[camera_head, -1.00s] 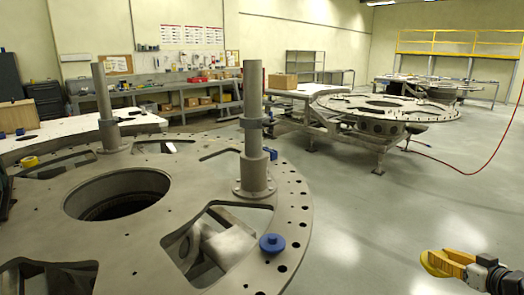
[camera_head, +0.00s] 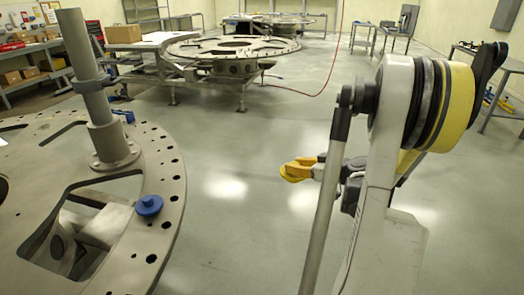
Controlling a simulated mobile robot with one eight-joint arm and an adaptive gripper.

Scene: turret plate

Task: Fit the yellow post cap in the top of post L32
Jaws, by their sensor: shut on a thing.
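My gripper (camera_head: 312,168) is out over open floor, right of the round turret plate (camera_head: 160,215). It is shut on a yellow piece, which looks like the yellow post cap (camera_head: 292,172); its exact shape is hard to make out at this size. A tall grey post (camera_head: 76,50) with a collar stands upright on a flanged base on the plate, left of my gripper and well apart from it. Its top end is near the upper picture edge. I can read no label, so I cannot tell whether this is L32.
A blue cap (camera_head: 149,205) sits on the plate's rim, near large cut-outs. Another blue piece (camera_head: 124,115) lies behind the post. A second round plate on a stand (camera_head: 235,47) and a cardboard box (camera_head: 123,33) are farther back. The floor between is clear. My arm fills the right foreground.

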